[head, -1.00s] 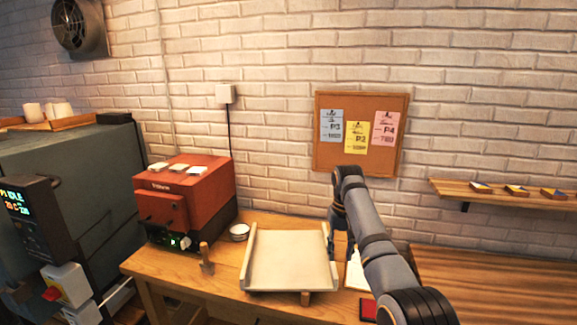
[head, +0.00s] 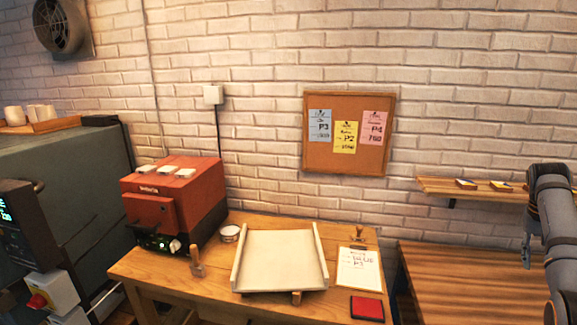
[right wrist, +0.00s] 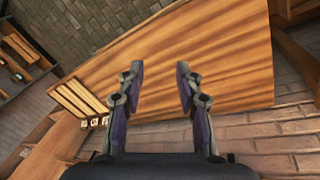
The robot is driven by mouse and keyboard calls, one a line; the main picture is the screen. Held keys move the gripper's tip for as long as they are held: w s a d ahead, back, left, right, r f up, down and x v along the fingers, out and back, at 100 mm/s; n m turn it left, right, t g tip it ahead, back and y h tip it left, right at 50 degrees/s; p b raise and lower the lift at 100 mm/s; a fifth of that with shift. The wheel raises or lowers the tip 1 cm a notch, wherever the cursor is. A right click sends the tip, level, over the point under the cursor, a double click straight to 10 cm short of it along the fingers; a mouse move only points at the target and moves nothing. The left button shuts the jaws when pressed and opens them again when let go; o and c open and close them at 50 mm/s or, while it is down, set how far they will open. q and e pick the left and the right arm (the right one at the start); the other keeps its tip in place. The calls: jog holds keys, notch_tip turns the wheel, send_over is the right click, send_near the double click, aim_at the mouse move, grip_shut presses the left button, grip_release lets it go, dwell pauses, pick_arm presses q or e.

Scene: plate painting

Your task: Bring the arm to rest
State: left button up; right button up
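My right arm comes in at the right edge of the head view, and its gripper (head: 527,250) hangs over the wooden table at the right. In the right wrist view the right gripper (right wrist: 160,80) has its two fingers apart with nothing between them. A wooden table top (right wrist: 215,60) lies beyond the fingers. My left gripper is not in view.
A workbench (head: 215,280) holds a red machine (head: 180,205), a pale tray (head: 280,262), a paper sheet (head: 358,268) and a red pad (head: 367,308). A wall shelf (head: 430,185) carries small tiles near my right arm. The wooden table (head: 450,280) looks bare.

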jog(key=s+d+r+m, duration=0.3)
jog(key=s+d, duration=0.8)
jog(key=s+d+f+n+h, duration=0.2)
jog(key=d+f, duration=0.1)
jog(key=f, duration=0.5)
jog(key=s+d+f+n+h, duration=0.1)
jog(key=d+f+n+h, duration=0.25)
jog(key=f, duration=0.45)
jog(key=s+d+f+n+h, duration=0.1)
jog(key=s+d+f+h, duration=0.15)
jog(key=f, duration=0.55)
jog(key=s+d+f+n+t, duration=0.1)
jog(key=s+f+n+t, duration=0.3)
jog(key=s+f+n, duration=0.9)
jog(key=s+a+f+m+g+y, duration=0.1)
jog(key=s+a+f+m+y, duration=0.3)
jog(key=a+f, duration=0.85)
jog(key=s+a+f+m+y, duration=0.15)
jog(key=s+a+f, duration=0.45)
jog(key=a+f, duration=0.65)
jog(key=s+a+f+y, duration=0.1)
jog(key=a+f, duration=0.3)
jog(key=a, duration=1.2)
jog(key=s+a+f+m+y, duration=0.1)
jog(key=a+f+y, duration=0.2)
jog(key=a, duration=1.3)
jog(key=shift+f+m+g, duration=0.3)
jog(key=shift+f, duration=0.4)
